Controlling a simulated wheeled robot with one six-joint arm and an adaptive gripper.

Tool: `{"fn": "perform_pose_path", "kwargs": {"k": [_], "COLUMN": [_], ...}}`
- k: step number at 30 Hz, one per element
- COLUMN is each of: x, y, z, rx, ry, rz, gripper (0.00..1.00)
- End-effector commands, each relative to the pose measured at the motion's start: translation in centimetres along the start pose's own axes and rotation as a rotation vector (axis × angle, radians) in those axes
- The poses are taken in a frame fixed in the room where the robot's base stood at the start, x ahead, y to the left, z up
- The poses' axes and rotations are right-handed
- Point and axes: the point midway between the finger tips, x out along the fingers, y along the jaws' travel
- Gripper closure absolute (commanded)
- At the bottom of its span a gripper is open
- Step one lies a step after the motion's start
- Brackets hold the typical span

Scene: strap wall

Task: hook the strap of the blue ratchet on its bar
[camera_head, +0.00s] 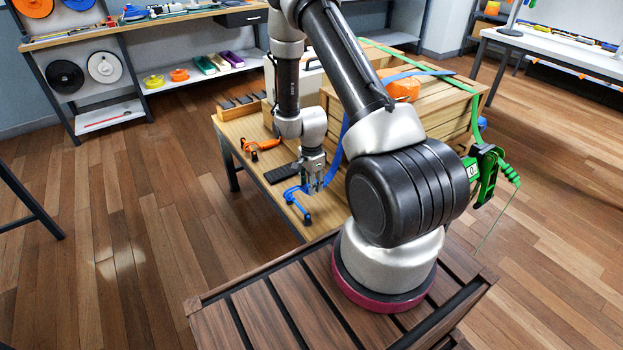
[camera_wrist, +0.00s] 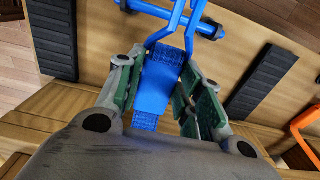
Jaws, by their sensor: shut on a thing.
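The blue strap (camera_head: 341,145) crosses the top of the wooden crate and comes down its near side to my gripper (camera_head: 314,182). My gripper is shut on the strap's end, and the blue webbing (camera_wrist: 150,122) runs between the green-padded fingers in the wrist view. A blue wire hook (camera_wrist: 183,22) sticks out beyond the fingers. The blue bar (camera_head: 298,205) is fixed on the bench edge just below my gripper; it also shows in the wrist view (camera_wrist: 148,9). The hook overlaps the bar there; I cannot tell whether they touch. I cannot clearly make out the blue ratchet.
The wooden crate (camera_head: 440,112) stands on the bench with an orange bundle (camera_head: 402,88) on top. A green ratchet (camera_head: 485,172) with its green strap hangs at the right. An orange bar (camera_head: 261,146) and a black pad (camera_head: 282,172) lie near the blue bar. Floor at left is clear.

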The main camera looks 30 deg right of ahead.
Motion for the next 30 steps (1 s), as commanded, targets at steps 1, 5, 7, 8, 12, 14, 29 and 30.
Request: {"fn": "perform_pose_path", "kwargs": {"k": [1, 5, 7, 8, 12, 14, 29, 30], "x": [0.4, 1.4, 2.0, 2.2, 3.3, 3.7, 6.1, 6.1], "y": [0.0, 0.0, 0.0, 0.0, 0.1, 0.0, 0.0, 0.0], "z": [0.0, 0.0, 0.0, 0.0, 0.0, 0.0, 0.0, 0.0], "rx": [0.000, 0.000, 0.000, 0.000, 0.000, 0.000, 0.000, 0.000], "ry": [0.000, 0.000, 0.000, 0.000, 0.000, 0.000, 0.000, 0.000], "rz": [0.002, 0.001, 0.001, 0.001, 0.002, 0.001, 0.000, 0.000], "gripper": [0.91, 0.91, 0.91, 0.91, 0.91, 0.91, 0.91, 0.91]}}
